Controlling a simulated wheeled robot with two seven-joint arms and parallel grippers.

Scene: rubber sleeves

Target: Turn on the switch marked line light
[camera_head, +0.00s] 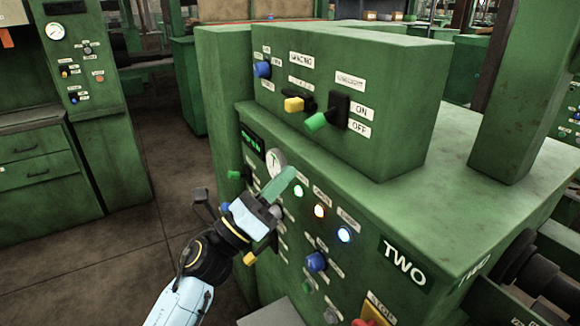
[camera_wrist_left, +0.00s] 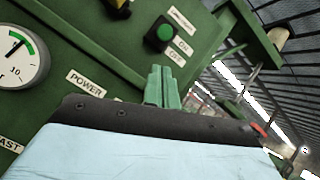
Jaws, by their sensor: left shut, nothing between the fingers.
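A green-handled lever switch (camera_head: 316,122) on a black plate sits on the upper green box, with ON and OFF labels to its right. The small label above it (camera_head: 349,80) is too small to read surely. The handle sticks out toward the lower left. In the left wrist view the switch shows as a green round knob (camera_wrist_left: 165,33) on a black plate. My left gripper (camera_head: 288,178) is shut and empty, its green fingers together, in front of the lower panel, below and left of this switch. It also shows in the left wrist view (camera_wrist_left: 162,87). My right gripper is not in view.
A yellow-handled switch (camera_head: 293,104) and a blue knob (camera_head: 262,69) sit left on the same box. The lower panel has a gauge (camera_head: 275,161), lit lamps (camera_head: 319,211) and a blue knob (camera_head: 316,262). A green post (camera_head: 515,100) stands at right.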

